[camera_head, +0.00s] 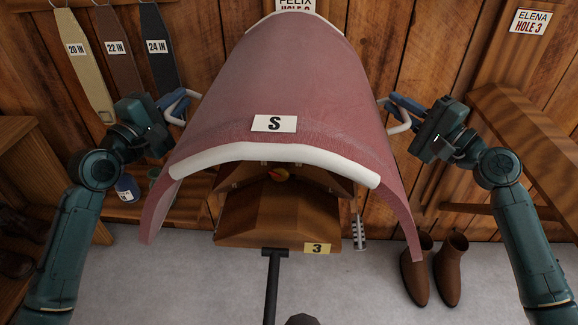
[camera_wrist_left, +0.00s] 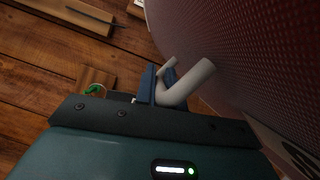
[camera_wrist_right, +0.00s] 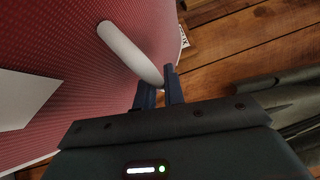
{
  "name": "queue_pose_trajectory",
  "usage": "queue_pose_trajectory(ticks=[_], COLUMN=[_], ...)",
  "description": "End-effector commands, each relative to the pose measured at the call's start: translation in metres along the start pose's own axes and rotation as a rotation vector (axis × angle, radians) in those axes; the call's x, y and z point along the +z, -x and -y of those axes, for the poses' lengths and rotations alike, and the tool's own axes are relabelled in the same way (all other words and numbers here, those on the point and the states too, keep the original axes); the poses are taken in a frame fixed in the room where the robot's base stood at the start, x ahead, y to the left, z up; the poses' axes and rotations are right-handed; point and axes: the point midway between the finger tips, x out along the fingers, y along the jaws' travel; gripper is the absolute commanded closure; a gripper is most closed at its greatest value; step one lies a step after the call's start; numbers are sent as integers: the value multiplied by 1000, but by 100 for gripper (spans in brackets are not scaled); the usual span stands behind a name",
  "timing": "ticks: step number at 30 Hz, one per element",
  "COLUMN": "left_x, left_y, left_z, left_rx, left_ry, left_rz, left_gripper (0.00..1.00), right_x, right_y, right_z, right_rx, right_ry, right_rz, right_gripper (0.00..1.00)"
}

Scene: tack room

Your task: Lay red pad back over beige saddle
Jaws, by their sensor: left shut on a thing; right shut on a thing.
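The red pad (camera_head: 270,85), with a white front edge and an "S" label, arches over the wooden rack marked 3 (camera_head: 275,215). Its two sides hang down. My left gripper (camera_head: 172,101) is shut on the white handle at the pad's left side, clear in the left wrist view (camera_wrist_left: 190,82). My right gripper (camera_head: 397,104) is shut on the white handle at its right side, also in the right wrist view (camera_wrist_right: 130,52).
Girth straps (camera_head: 88,70) hang on the plank wall at left. A blue jar (camera_head: 127,189) stands on a low shelf. Brown boots (camera_head: 452,268) stand on the floor at right, near a wooden rack (camera_head: 525,140). A dark post (camera_head: 272,285) rises in front of rack 3.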

Motion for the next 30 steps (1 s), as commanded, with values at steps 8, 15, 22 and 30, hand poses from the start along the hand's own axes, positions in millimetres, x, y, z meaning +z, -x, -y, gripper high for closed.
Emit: queue_pose_trajectory(ticks=[8, 15, 22, 30], left_x=[0, -2, -4, -7], left_y=[0, 1, 2, 3], left_z=[-1, 8, 23, 41], left_rx=[4, 4, 4, 4], left_ry=[-1, -1, -1, -1], left_rz=[-1, -1, -1, -1], left_gripper=[100, 100, 100, 100], right_x=[0, -2, -4, -6], right_y=[0, 1, 3, 6], right_z=[0, -8, -23, -41], right_rx=[-3, -3, -3, -3], right_ry=[1, 1, 1, 1], right_rz=[-1, -1, -1, -1], right_gripper=[100, 100, 100, 100])
